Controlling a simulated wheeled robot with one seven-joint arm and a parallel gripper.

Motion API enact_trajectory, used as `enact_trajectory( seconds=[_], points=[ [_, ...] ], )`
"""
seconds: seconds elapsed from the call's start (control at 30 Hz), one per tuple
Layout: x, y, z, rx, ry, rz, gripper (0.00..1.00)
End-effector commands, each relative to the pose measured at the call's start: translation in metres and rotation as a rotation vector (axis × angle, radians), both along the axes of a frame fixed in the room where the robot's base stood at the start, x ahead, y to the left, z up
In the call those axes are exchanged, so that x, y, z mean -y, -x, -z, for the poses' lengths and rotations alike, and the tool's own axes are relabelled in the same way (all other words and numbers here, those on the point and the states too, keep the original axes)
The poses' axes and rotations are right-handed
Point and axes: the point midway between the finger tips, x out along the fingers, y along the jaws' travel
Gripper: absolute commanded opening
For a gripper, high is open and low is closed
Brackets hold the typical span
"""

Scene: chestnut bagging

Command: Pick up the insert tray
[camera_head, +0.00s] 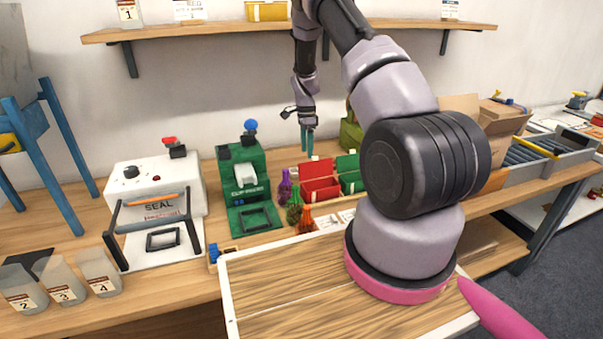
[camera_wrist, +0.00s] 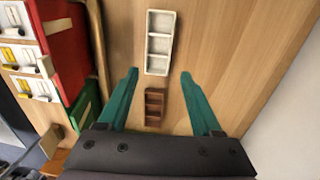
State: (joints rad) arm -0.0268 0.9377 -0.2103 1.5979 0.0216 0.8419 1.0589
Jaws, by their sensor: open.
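In the wrist view a white tray (camera_wrist: 160,43) with several compartments lies flat on the wooden bench. A smaller brown tray (camera_wrist: 154,107) with compartments lies in line with it, nearer my gripper's body. I cannot tell for certain which one is the insert tray. My gripper (camera_wrist: 159,74) is open and empty, its green fingers pointing toward the bench. In the picture, the fingertips are on either side of the gap between the two trays, and the brown tray shows between the fingers. In the head view my gripper (camera_head: 307,141) hangs above the back of the bench. Neither tray can be made out there.
A red bin (camera_head: 320,182) and a green bin (camera_head: 348,168) stand close to my gripper. Colored bottles (camera_head: 294,207), a green clipping machine (camera_head: 247,185) and a white sealer (camera_head: 155,190) stand to the left. The wall is behind; a shelf (camera_head: 220,32) hangs above.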

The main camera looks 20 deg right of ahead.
Motion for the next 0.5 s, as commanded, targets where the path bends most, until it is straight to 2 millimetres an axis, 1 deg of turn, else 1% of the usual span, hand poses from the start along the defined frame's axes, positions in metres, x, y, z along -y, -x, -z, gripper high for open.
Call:
enact_trajectory(
  seconds=[0.03,0.27,0.5],
  points=[
    [0.000,0.001,0.008,-0.003,0.000,0.000,0.66],
    [-0.001,0.004,0.026,-0.002,-0.001,-0.001,0.66],
    [-0.002,0.009,0.060,-0.002,-0.001,0.000,0.66]
  ],
)
